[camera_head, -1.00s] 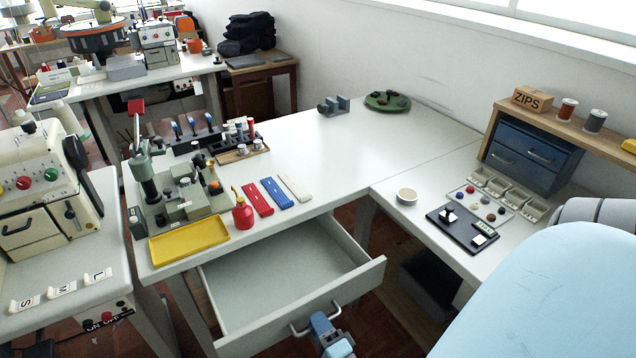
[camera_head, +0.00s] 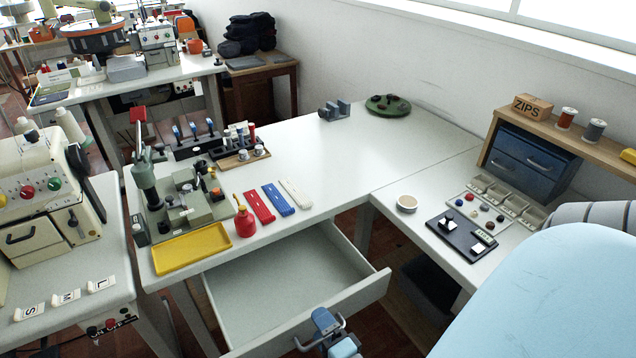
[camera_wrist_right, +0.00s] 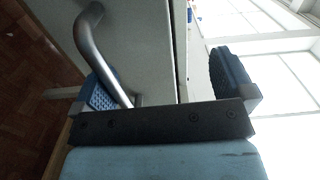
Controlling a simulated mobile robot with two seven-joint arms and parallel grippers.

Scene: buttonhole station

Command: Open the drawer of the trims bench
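The trims bench (camera_head: 300,160) is a white table. Its drawer (camera_head: 265,285) is pulled well out, and its inside looks empty. The drawer's grey bar handle (camera_head: 301,346) is on the front panel; it also shows in the right wrist view (camera_wrist_right: 101,55). My right gripper (camera_head: 326,325) is at this handle. In the right wrist view its two blue-padded fingers (camera_wrist_right: 168,85) stand wide apart. The handle bar passes close by the left finger; I cannot tell whether they touch. My left gripper is not in view.
On the bench are a yellow tray (camera_head: 190,249), a red bottle (camera_head: 245,222), red, blue and white strips, and a green-grey press (camera_head: 185,195). A side table on the right holds a black pad (camera_head: 462,235) and a blue drawer cabinet (camera_head: 530,160). A dark bin (camera_head: 428,285) stands below.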

